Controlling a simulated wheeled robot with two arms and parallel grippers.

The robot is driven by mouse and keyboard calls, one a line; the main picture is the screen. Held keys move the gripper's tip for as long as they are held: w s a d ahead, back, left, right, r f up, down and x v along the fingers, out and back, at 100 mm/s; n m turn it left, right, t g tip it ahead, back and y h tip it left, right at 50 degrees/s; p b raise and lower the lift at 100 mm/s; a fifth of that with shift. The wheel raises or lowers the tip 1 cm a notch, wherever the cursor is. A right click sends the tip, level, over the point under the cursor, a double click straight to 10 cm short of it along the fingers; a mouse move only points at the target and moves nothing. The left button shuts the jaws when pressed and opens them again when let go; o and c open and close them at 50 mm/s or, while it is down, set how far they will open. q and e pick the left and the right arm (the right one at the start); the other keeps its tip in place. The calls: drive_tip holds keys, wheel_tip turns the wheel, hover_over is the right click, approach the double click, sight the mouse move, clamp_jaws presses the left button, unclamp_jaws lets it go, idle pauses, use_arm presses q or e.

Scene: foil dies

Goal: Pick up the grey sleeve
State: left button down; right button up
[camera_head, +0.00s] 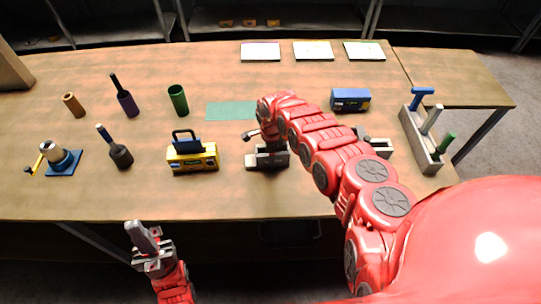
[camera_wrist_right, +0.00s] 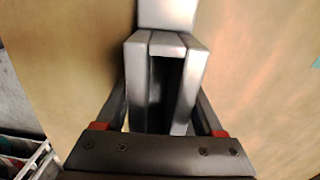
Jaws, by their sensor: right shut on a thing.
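A grey block-like thing (camera_head: 260,162) stands near the table's middle front, under my right gripper (camera_head: 272,143). It looks like the grey sleeve, but the arm and wrist hide its top. In the right wrist view a pale grey piece (camera_wrist_right: 166,14) shows just past the fingertips. My right gripper (camera_wrist_right: 165,60) is shut on it, with a dark gap between the fingers behind the tips. I cannot tell if it is off the table. My left gripper (camera_head: 147,240) hangs in front of the table's edge, apart from everything; its finger gap is unclear.
A yellow machine (camera_head: 193,161) stands just left, and a grey caddy with coloured handles (camera_head: 422,150) stands right. A green mat (camera_head: 228,111) lies behind. A blue box (camera_head: 350,98) and several tools are spread about. Bare table (camera_head: 220,205) lies along the front.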

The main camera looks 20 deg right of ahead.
clamp_jaws()
